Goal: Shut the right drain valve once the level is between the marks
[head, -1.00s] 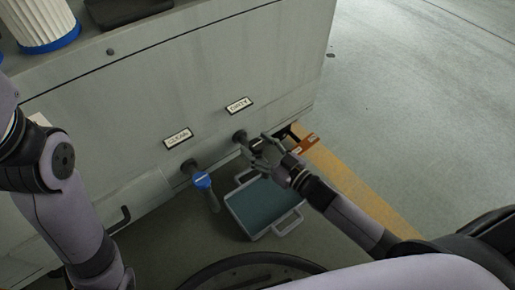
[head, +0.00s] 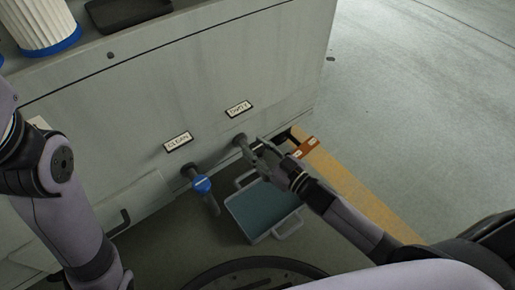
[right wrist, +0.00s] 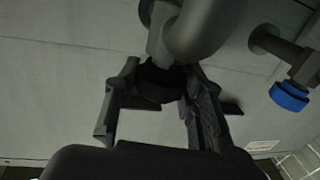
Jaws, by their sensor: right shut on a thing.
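The right drain valve (head: 240,139) sticks out of the grey tank's front under the right label (head: 239,109), which seems to read "DIRTY". My right gripper (head: 262,152) is at its outer end and partly hides it. In the right wrist view, its fingers are on either side of the valve's dark handle (right wrist: 160,82), shut on it. The left valve, with a blue handle (head: 202,184), stands under the "CLEAN" label (head: 178,142). A tray (head: 265,211) with blue-green contents lies on the floor below the valves. I cannot make out level marks. My left gripper is out of view.
The tank (head: 200,80) fills the upper left. A white filter with a blue base (head: 45,25) and a dark tray (head: 128,10) are on top. A yellow floor stripe (head: 360,190) and orange-brown piece (head: 306,147) lie right of the valve. Open floor lies further right.

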